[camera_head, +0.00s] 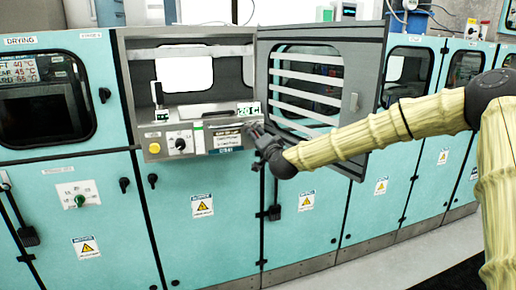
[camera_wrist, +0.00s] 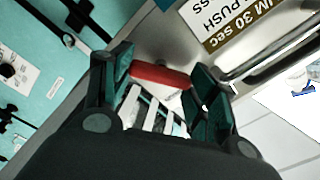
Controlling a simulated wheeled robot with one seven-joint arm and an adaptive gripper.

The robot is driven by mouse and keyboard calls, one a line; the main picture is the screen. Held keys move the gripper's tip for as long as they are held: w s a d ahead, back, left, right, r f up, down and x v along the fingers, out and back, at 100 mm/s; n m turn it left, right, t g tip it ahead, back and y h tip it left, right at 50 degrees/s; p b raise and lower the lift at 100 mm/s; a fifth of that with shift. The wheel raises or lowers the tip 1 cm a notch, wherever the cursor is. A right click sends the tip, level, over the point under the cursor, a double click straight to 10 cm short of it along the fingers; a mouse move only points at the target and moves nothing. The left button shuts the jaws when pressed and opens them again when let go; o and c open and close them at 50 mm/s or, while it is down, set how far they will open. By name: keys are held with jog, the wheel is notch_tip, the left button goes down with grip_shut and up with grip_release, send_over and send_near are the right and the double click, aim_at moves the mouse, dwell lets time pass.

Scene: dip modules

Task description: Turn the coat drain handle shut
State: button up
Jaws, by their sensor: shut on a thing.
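The coat drain handle appears as a red bar (camera_wrist: 160,75) in the wrist view, lying across the space between my fingers. My gripper (camera_wrist: 163,71) has a dark green finger at each end of the bar and is shut on it. In the head view my gripper (camera_head: 258,135) is at the lower right corner of the open grey cabinet module (camera_head: 122,85), beside its front panel. The handle cannot be made out there, hidden by my gripper.
A grey door with slatted glass (camera_head: 353,60) stands open to the right, close behind my arm. The front panel carries a yellow button (camera_head: 155,148), a black knob (camera_head: 180,144) and labels. A metal bar (camera_wrist: 265,55) lies right of my fingers. Teal cabinets (camera_head: 60,170) line both sides.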

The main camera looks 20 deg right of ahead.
jog(key=shift+d+f+m+b, duration=0.1)
jog(key=shift+m+b, duration=1.35)
jog(key=shift+m, duration=0.05)
jog(key=shift+d+f+m+b, duration=0.1)
jog(key=shift+m+b, duration=1.35)
jog(key=shift+m, duration=0.05)
jog(key=shift+a+r, duration=0.1)
jog(key=o, duration=1)
jog(key=s, duration=1.2)
jog(key=shift+d, duration=0.25)
